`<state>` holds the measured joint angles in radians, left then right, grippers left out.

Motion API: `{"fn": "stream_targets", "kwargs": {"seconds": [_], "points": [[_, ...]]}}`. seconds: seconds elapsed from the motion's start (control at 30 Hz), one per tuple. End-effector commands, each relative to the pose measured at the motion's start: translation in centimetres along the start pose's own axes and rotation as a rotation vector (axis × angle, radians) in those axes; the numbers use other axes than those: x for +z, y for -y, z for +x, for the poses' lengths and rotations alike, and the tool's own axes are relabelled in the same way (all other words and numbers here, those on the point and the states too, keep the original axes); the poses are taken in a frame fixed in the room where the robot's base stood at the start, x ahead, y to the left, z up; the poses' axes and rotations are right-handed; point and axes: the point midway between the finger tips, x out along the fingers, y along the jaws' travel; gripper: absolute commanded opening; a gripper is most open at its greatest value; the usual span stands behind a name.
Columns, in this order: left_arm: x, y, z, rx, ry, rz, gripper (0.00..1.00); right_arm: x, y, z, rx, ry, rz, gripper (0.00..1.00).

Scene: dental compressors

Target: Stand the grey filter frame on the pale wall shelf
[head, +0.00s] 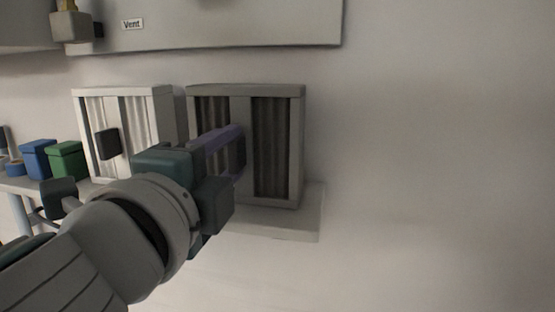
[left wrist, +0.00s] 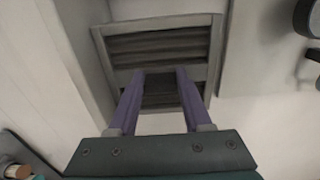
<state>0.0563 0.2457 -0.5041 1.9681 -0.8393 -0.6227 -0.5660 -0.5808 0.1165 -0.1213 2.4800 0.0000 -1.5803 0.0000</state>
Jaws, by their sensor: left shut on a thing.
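The grey filter frame (head: 277,150), with dark pleats, is upright over the pale wall shelf (head: 308,222). Its base looks on or just above the shelf; I cannot tell whether it touches. My left gripper (head: 232,150) comes in from the left, its purple fingers shut on the dark block on the frame's front. In the left wrist view, the fingers (left wrist: 160,82) close on that block, with the grey frame (left wrist: 200,42) beyond them. The gripper hides part of the frame's lower left and the shelf's left part. My right gripper is not seen.
A white filter frame (head: 163,120) with a dark block on its front stands close left of the grey one. Blue (head: 38,158) and green (head: 68,160) boxes are at far left. A panel labelled Vent (head: 230,25) hangs above. The right wall is bare.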

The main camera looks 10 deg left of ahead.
Motion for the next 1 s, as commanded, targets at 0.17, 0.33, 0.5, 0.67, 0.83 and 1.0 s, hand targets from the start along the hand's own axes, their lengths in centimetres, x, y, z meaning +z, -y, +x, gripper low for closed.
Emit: {"fn": "stream_targets", "kwargs": {"seconds": [0.17, 0.33, 0.5, 0.67, 0.83, 1.0], "points": [[0.0, 0.1, 0.0, -0.002, 0.0, 0.0, 0.0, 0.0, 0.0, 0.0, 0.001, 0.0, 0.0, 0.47], [0.0, -0.2, 0.0, -0.001, 0.0, 0.0, 0.54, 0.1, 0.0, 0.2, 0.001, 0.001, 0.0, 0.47], [0.0, -0.2, 0.0, 0.0, 0.0, 0.0, 0.73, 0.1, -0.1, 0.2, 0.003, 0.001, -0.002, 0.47], [0.0, -0.2, 0.0, 0.0, 0.0, 0.0, 0.79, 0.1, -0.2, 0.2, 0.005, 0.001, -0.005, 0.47], [0.0, 0.0, 0.0, -0.001, 0.0, 0.0, 0.79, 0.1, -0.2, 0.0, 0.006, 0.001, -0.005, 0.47], [0.0, -0.1, -1.5, 0.001, -0.001, 0.0, 0.79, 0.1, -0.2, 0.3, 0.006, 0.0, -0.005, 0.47]]}}
